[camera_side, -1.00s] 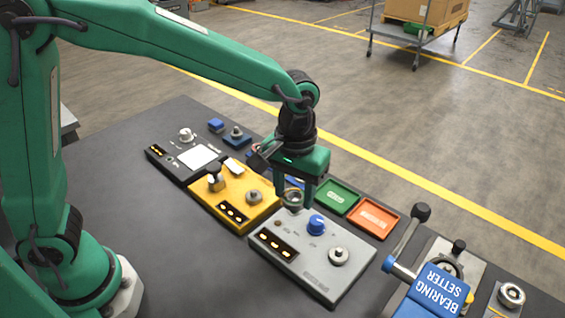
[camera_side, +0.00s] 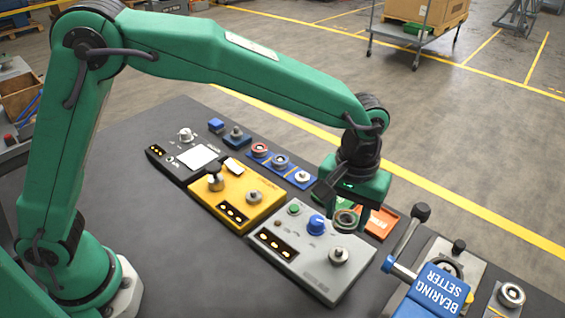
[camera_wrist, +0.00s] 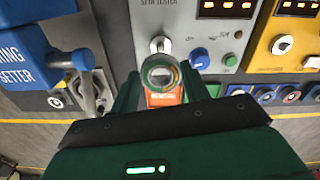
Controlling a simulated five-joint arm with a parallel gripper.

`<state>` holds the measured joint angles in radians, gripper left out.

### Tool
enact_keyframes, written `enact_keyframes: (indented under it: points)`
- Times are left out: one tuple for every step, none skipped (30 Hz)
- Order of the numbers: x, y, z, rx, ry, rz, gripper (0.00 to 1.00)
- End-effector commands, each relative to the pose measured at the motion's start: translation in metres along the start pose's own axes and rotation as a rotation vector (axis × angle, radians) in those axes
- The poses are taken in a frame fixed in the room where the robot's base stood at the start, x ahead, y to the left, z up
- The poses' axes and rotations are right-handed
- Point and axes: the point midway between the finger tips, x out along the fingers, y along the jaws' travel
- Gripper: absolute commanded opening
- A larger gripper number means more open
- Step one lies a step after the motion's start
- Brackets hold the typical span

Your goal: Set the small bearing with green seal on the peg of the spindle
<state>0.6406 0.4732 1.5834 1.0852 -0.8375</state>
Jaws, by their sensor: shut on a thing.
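My gripper (camera_side: 347,220) is shut on a small ring-shaped bearing (camera_side: 346,227), held level in the air over the far right part of the grey tester box (camera_side: 308,272). In the wrist view, the bearing (camera_wrist: 160,88) sits between the fingers and a greenish ring shows on it. The spindle (camera_side: 338,256), a short metal peg on a round base, stands at the right of the grey box's top, below and nearer the camera than the bearing. In the wrist view, the spindle (camera_wrist: 160,43) appears just beyond the bearing. The bearing is apart from the peg.
A blue knob (camera_side: 317,224) and green button (camera_side: 294,208) stand on the grey box. A blue bearing setter (camera_side: 437,289) with a raised lever (camera_side: 408,238) is at right. An orange tray (camera_side: 385,216) lies behind the gripper. A yellow box (camera_side: 235,208) and blue bearing holders (camera_side: 280,163) are further left.

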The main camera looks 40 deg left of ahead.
Motion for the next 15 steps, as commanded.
enact_keyframes:
  points:
    - [0.002,0.000,0.000,0.000,-0.001,-0.001,0.21]
    - [0.003,0.000,0.000,0.000,-0.001,-0.001,0.21]
    - [0.005,0.000,0.000,0.000,-0.001,-0.001,0.21]
    - [0.006,0.000,0.000,0.000,-0.001,-0.001,0.21]
    - [0.008,0.000,0.000,0.000,0.000,0.000,0.21]
    - [0.010,0.000,0.000,0.000,0.000,0.000,0.21]
    - [0.012,0.000,0.000,0.000,0.000,0.000,0.21]
    - [0.014,0.000,0.000,0.000,0.000,0.000,0.21]
    - [0.017,0.000,0.000,0.000,-0.001,-0.001,0.21]
    - [0.019,0.000,0.000,0.000,-0.001,-0.001,0.21]
    - [0.021,0.000,0.000,0.000,0.000,0.000,0.21]
    - [0.024,0.000,0.000,0.000,0.000,0.000,0.21]
    - [0.026,0.000,0.000,0.000,-0.001,-0.001,0.21]
    - [0.028,0.000,0.000,0.000,-0.001,-0.001,0.21]
    - [0.030,-0.001,0.000,0.000,-0.001,-0.001,0.21]
